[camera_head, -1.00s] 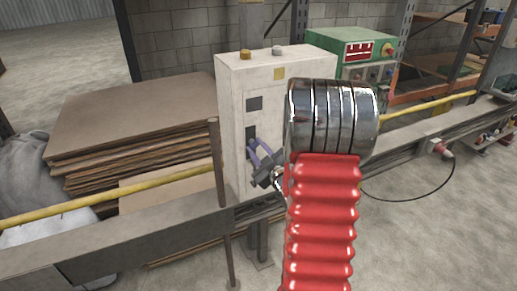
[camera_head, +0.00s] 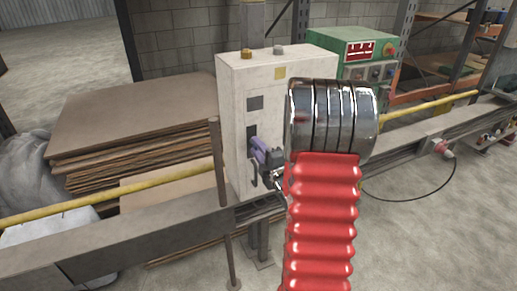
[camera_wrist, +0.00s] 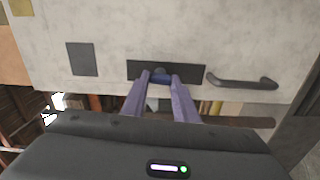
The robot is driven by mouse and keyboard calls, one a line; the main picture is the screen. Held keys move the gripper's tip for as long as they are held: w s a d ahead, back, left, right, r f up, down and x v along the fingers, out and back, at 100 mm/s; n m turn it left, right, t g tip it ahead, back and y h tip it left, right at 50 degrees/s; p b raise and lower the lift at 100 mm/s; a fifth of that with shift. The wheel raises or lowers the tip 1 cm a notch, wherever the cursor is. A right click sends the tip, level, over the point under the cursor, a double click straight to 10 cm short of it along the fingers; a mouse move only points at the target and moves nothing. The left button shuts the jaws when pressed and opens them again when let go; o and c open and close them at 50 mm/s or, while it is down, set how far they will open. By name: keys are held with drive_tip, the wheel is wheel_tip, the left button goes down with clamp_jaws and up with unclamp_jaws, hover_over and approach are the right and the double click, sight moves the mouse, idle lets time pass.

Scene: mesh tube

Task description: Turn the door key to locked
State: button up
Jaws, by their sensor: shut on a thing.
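A pale cabinet (camera_head: 235,90) stands at the middle of the head view. Its worn front fills the top of the wrist view (camera_wrist: 120,25). A dark lock plate (camera_wrist: 192,72) is on this front, with a small dark round key part (camera_wrist: 159,73) at its middle. My gripper (camera_wrist: 160,80) has two purple fingers at the plate, shut on the key, whose bow is mostly hidden between the fingertips. In the head view, my gripper (camera_head: 255,148) reaches the cabinet's front from the right. The key is too small to make out there, so its angle is unclear.
A dark handle (camera_wrist: 243,82) sits right of the plate in the wrist view. A yellow rail (camera_head: 110,200) and grey beam (camera_head: 130,228) run in front. My red ribbed arm cover hides the area right of the cabinet. Stacked boards (camera_head: 130,120) lie left.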

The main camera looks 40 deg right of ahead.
drive_tip(key=shift+a+f+n, duration=0.15)
drive_tip(key=shift+f+n, duration=0.05)
drive_tip(key=shift+n, duration=0.3)
drive_tip(key=o, duration=0.7)
drive_tip(key=shift+c, duration=0.2)
drive_tip(key=o, duration=0.4)
drive_tip(key=shift+r, duration=0.1)
drive_tip(key=shift+s, duration=0.1)
